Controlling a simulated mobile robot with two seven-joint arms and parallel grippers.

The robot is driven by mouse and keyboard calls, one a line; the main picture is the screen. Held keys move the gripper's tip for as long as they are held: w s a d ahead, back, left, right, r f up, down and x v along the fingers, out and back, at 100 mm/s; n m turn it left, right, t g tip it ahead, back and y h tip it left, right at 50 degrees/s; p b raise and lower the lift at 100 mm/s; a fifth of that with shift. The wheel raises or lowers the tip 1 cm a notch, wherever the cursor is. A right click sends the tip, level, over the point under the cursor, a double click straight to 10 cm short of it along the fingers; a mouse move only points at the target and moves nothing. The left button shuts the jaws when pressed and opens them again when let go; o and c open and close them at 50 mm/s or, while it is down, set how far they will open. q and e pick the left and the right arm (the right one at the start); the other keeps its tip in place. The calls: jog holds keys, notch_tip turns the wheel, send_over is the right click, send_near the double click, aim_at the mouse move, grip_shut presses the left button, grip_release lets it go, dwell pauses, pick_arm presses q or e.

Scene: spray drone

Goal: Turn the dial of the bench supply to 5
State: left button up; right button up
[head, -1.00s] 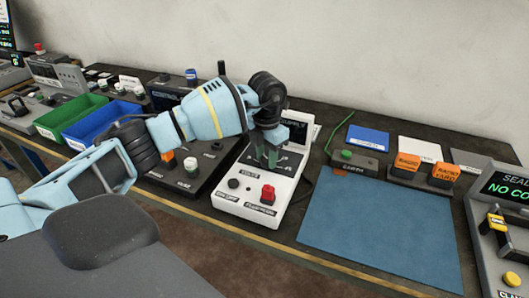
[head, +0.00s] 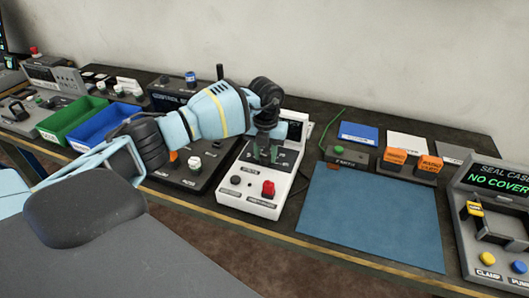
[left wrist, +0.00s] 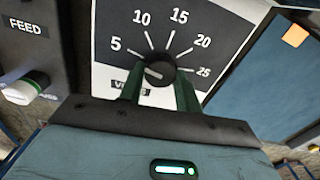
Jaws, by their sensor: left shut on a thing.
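The bench supply (head: 246,203) is a white sloped box with a dark display at its upper end. Its dial (left wrist: 158,73) is a small black knob in the left wrist view, on a black scale marked 5, 10, 15, 20 and 25. A pale mark on the knob lies on its left, on the side of the 5; its exact reading is hard to tell. My left gripper (head: 263,154) reaches down over the box. In the left wrist view its green fingers (left wrist: 160,92) are shut on the dial from both sides. My right gripper is not in view.
A red button (head: 268,189) and a black knob (head: 235,181) sit on the supply's front. A dark control box (head: 190,170) stands close on its left. A clear blue mat (head: 375,215) lies right, then the seal case station (head: 470,245). Green and blue bins stand left.

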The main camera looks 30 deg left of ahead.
aim_at(265, 156)
pick_arm(q)
jog(key=o, duration=1)
jog(key=shift+c, duration=0.2)
jog(key=shift+r, duration=3.9)
